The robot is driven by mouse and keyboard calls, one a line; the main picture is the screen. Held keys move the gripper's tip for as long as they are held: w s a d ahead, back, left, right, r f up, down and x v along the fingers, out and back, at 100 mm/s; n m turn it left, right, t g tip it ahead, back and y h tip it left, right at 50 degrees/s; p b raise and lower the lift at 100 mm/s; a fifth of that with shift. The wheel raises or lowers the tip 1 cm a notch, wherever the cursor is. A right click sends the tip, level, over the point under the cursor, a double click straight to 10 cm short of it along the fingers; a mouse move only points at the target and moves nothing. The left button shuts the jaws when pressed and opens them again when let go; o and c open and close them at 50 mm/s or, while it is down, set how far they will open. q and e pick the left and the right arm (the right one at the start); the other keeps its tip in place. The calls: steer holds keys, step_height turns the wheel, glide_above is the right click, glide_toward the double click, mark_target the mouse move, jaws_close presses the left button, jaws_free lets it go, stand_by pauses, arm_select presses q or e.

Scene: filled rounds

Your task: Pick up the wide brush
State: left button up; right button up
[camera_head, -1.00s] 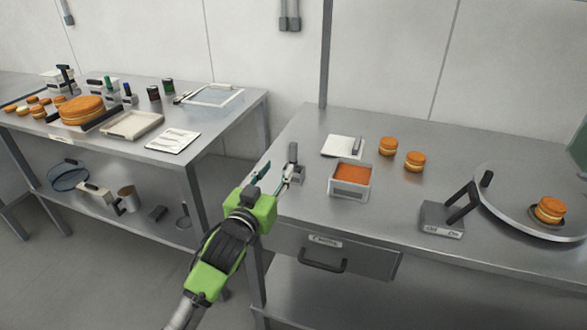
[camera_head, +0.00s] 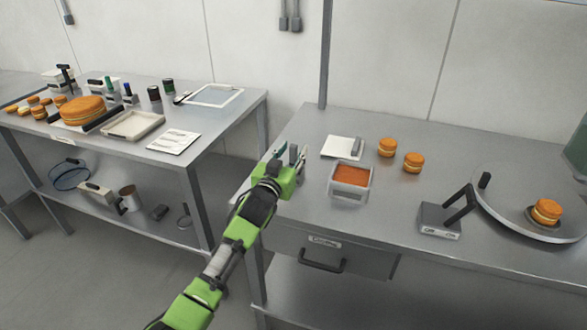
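A small upright grey piece (camera_head: 293,153), which looks like the wide brush, stands near the left end of the right-hand steel table. Its lower part is hidden behind my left gripper (camera_head: 291,158). My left gripper is at that table's left edge, with its fingertips apart on either side of the grey piece in the picture. I cannot tell whether they touch it.
A container of orange filling (camera_head: 350,180) stands just right of my gripper. Behind it lie a white sheet (camera_head: 338,147) and two orange rounds (camera_head: 387,147). A grey device (camera_head: 440,219) and a round turntable (camera_head: 500,222) are further right. A drawer handle (camera_head: 322,266) juts out below.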

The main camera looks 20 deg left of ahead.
arm_select(q)
steer(key=shift+w, duration=0.45)
jaws_close()
steer(key=shift+r, duration=0.1)
